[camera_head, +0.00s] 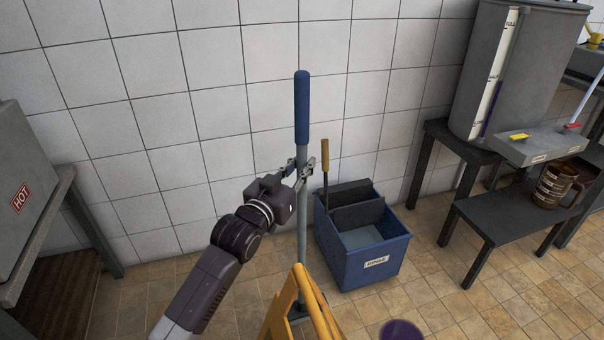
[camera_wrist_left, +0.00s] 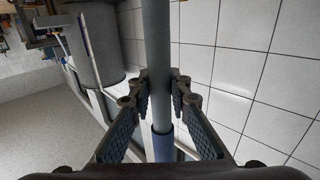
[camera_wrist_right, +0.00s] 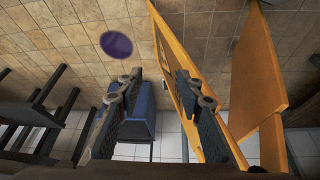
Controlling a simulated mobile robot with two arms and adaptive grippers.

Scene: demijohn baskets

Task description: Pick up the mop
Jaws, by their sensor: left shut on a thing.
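The mop (camera_head: 302,110) stands upright near the tiled wall, with a blue grip on top and a grey pole below. Its lower end is partly hidden behind a yellow folding stand. My left gripper (camera_head: 303,170) is shut on the grey pole just below the blue grip. In the left wrist view the mop pole (camera_wrist_left: 157,40) runs between the two fingers. My right gripper (camera_wrist_right: 158,85) shows only in its own wrist view, with its fingers apart and nothing seen gripped, near the yellow stand.
The yellow stand (camera_head: 318,310) is in front of the mop. A blue bucket (camera_head: 375,264) with a wooden-handled tool is just right of it. A purple round object (camera_head: 401,332) is at the bottom edge. Dark tables (camera_head: 510,202) stand right; a grey unit marked HOT (camera_head: 22,190) stands left.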

